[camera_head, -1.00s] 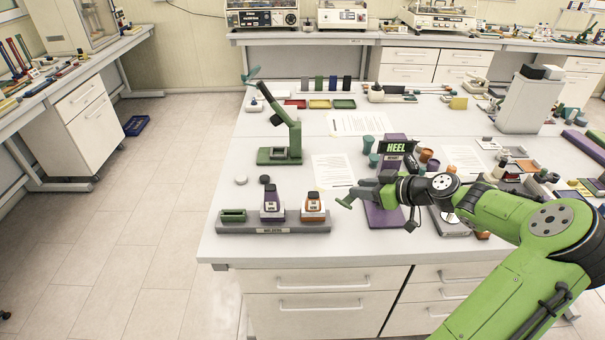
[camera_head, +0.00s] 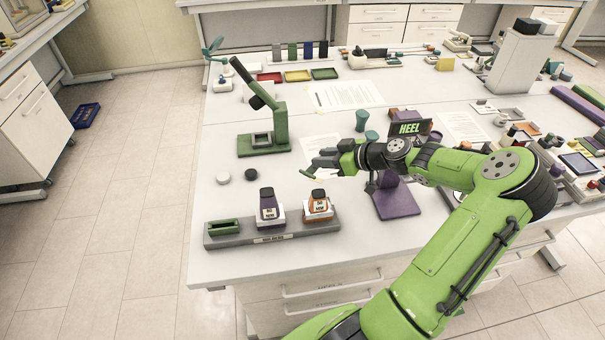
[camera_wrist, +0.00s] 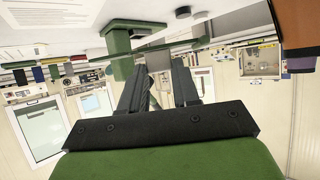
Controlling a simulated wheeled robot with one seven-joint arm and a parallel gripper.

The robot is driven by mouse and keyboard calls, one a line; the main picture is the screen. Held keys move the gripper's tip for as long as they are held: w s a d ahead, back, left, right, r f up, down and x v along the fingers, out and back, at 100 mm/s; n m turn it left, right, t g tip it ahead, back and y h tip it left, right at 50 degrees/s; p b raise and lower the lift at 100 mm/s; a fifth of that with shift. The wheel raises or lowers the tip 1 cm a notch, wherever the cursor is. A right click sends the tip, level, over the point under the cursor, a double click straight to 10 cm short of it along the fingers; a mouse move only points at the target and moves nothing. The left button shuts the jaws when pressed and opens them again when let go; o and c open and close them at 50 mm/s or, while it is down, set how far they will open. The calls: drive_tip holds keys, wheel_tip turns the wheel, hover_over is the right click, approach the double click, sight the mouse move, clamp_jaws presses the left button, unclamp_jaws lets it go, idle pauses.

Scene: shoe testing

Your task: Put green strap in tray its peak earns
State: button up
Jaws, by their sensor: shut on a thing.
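My gripper (camera_head: 325,163) is shut on a small green piece, which I take to be the green strap (camera_head: 308,173). It holds it above the table, behind the orange-and-white block. In the wrist view the two dark fingers (camera_wrist: 160,85) point toward the green press, and the strap is hard to make out. Three shallow trays stand in a row at the back: a red tray (camera_head: 268,78), a yellow tray (camera_head: 297,76) and a green tray (camera_head: 324,73). The green press (camera_head: 280,125), with a leaning dark-topped arm, stands left of and beyond my gripper.
A grey rack (camera_head: 228,240) at the front holds a green holder (camera_head: 224,228), a purple-and-white block (camera_head: 268,208) and an orange-and-white block (camera_head: 318,207). A purple stand (camera_head: 397,203) and a HEEL sign (camera_head: 408,128) are near my arm. Two small discs (camera_head: 251,174) lie left. Papers (camera_head: 345,95) lie behind.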

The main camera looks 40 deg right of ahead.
wheel_tip(320, 180, down, 10)
drive_tip(key=shift+f+b, duration=0.1)
drive_tip(key=shift+b, duration=0.35)
drive_tip(key=o, duration=1)
